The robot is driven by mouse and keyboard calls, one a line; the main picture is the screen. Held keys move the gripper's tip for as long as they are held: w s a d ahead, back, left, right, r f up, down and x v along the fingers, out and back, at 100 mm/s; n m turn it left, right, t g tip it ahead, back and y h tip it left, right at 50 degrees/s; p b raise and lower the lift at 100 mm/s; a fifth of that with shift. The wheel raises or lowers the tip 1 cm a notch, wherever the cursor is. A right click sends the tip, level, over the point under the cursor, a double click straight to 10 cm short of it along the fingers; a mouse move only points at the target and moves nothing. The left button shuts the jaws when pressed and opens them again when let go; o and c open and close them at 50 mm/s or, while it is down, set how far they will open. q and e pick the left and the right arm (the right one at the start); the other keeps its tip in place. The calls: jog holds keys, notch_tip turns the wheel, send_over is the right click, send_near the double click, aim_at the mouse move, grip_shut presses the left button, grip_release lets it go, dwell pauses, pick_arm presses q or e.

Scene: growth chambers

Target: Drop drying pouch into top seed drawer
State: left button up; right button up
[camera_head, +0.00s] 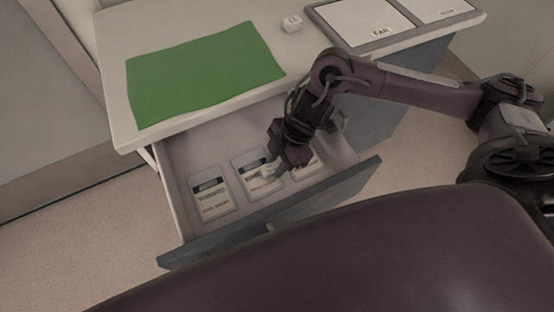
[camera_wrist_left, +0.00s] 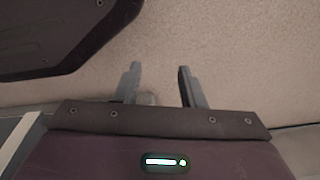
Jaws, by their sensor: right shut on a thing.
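The top seed drawer (camera_head: 344,150) is pulled out below the counter and holds several white labelled seed packets, one of them at the left (camera_head: 211,195). My right gripper (camera_head: 273,167) is inside the outline of the drawer, over the middle and right packets. It is shut on a small pale thing, which looks like the drying pouch (camera_head: 267,172); it is mostly hidden by the fingers. I cannot tell its exact height above the packets. My left gripper (camera_wrist_left: 160,88) shows only in the left wrist view, with its fingers apart and nothing between them, above the floor.
A green mat (camera_head: 200,75) lies on the white counter (camera_head: 115,40). A grey-framed tray with white panels (camera_head: 365,22) is at the back right. The drawer front (camera_head: 320,202) faces me.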

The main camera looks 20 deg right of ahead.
pick_arm(q)
jog(key=shift+r, duration=0.1)
pick_arm(e)
jog(key=shift+f, duration=0.2)
jog(key=o, duration=0.9)
pick_arm(q)
jog(key=shift+w, duration=0.1)
pick_arm(e)
jog(key=shift+o, duration=0.2)
pick_arm(q)
jog(key=shift+r, duration=0.1)
pick_arm(e)
jog(key=shift+r, duration=0.1)
jog(key=shift+r, duration=0.3)
pick_arm(q)
jog(key=s, duration=0.1)
jog(key=s+f+p, duration=0.1)
jog(key=s+p, duration=0.1)
jog(key=s, duration=0.1)
jog(key=shift+a+f, duration=0.3)
jog(key=shift+a, duration=0.1)
pick_arm(e)
jog(key=v, duration=1.2)
jog(key=shift+r, duration=0.3)
pick_arm(q)
jog(key=shift+w+d+r, duration=0.1)
jog(key=shift+w+d, duration=0.05)
jog(key=shift+w, duration=0.15)
